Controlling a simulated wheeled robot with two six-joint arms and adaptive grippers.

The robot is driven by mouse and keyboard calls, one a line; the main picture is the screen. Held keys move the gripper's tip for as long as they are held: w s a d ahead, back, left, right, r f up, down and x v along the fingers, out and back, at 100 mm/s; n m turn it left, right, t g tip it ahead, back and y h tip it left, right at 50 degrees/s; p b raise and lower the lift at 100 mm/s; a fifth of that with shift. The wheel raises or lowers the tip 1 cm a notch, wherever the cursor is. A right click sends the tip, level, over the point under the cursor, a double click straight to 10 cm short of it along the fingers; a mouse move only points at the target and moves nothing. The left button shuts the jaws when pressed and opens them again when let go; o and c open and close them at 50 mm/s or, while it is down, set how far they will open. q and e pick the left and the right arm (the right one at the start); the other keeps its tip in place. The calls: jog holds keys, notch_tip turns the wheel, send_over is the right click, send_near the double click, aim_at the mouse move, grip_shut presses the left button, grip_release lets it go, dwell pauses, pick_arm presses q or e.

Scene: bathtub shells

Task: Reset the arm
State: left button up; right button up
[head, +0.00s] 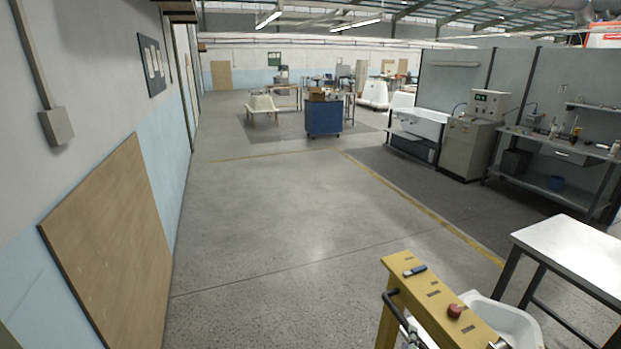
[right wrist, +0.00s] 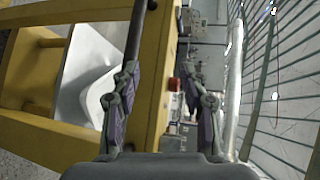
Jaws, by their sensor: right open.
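My right gripper (right wrist: 165,100) is open in the right wrist view, its two grey fingers with purple pads apart and nothing seen held. A yellow beam (right wrist: 150,85) of a stand shows behind and between the fingers, and a black rod (right wrist: 137,35) runs close to the left finger; I cannot tell whether they touch. In the head view only a small part of the right gripper (head: 408,335) shows at the bottom edge, beside the yellow stand (head: 400,268). My left gripper is not in view.
A white shell (head: 515,322) sits behind the yellow beam, which carries a red knob (head: 455,310) and a small blue-black tool (head: 415,270). A white-topped table (head: 575,250) stands at right. A wooden panel (head: 110,240) leans at left. The floor ahead (head: 270,210) is clear.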

jog(key=s+a+f+n+g+y+b, duration=0.15)
jog(key=s+f+n, duration=0.3)
jog(key=f, duration=0.55)
jog(key=s+a+f+n+g+y, duration=0.15)
jog(key=s+f+n, duration=0.35)
jog(key=f, duration=0.5)
jog(key=s+a+f+n+g+y+b, duration=0.1)
jog(key=s+a+f+n+y, duration=0.15)
jog(key=f+n, duration=0.5)
jog(key=s+d+f+n+g, duration=0.2)
jog(key=s+f, duration=0.4)
jog(key=s, duration=0.4)
jog(key=s+d+f+n+g, duration=0.2)
jog(key=s+f, duration=0.4)
jog(key=s, duration=0.4)
jog(key=s+d+f+n+g+b, duration=0.1)
jog(key=s+d+f+n+g, duration=0.2)
jog(key=s+f, duration=0.3)
jog(key=s+d+g, duration=0.1)
jog(key=s, duration=0.3)
jog(key=shift+f+g, duration=0.25)
jog(key=shift+g, duration=0.05)
